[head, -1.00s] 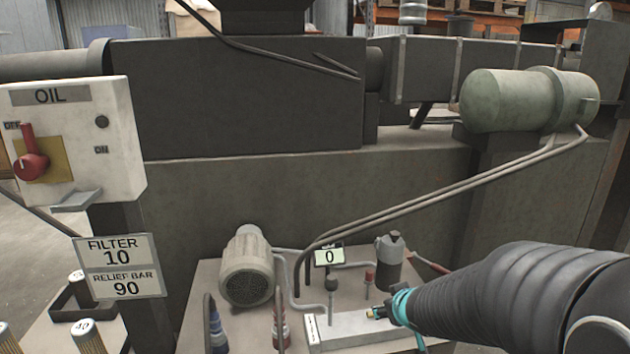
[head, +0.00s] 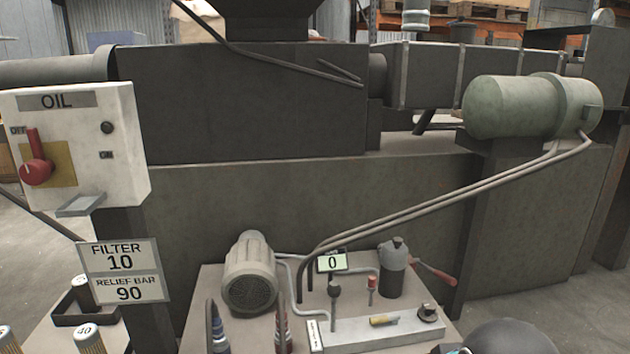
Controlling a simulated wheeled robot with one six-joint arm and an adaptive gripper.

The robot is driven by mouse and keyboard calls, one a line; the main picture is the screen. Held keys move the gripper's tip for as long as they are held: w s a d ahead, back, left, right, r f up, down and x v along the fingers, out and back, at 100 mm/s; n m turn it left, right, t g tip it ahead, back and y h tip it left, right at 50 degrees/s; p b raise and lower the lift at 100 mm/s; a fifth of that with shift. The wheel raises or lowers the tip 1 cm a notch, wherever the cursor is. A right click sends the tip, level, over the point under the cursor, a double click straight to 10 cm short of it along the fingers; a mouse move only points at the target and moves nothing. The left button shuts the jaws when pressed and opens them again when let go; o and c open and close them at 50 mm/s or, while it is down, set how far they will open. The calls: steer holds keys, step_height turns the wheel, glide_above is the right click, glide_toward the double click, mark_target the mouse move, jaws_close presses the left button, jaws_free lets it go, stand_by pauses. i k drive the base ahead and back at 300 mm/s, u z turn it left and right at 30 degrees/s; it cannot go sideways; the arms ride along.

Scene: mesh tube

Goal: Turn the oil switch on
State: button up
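The oil switch (head: 37,172) is a red rotary knob on a yellow plate, on the white OIL box (head: 120,160) at the far left. Its red handle points up beside the OFF label (head: 18,130). The ON label (head: 106,155) is to the right, under a dark round button or lamp (head: 107,128). My gripper's fingers are not visible. Only a dark rounded part of my arm shows at the bottom edge, right of centre, far from the switch.
Below the box hangs a FILTER 10 / RELIEF BAR 90 sign (head: 122,272). A bench (head: 195,330) holds a motor (head: 250,275), a display reading 0 (head: 332,262), a metal block (head: 350,333) and a dark canister (head: 394,270). Filters stand at lower left. Space before the box looks clear.

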mark_target(37, 171)
steer(key=u, duration=1.8)
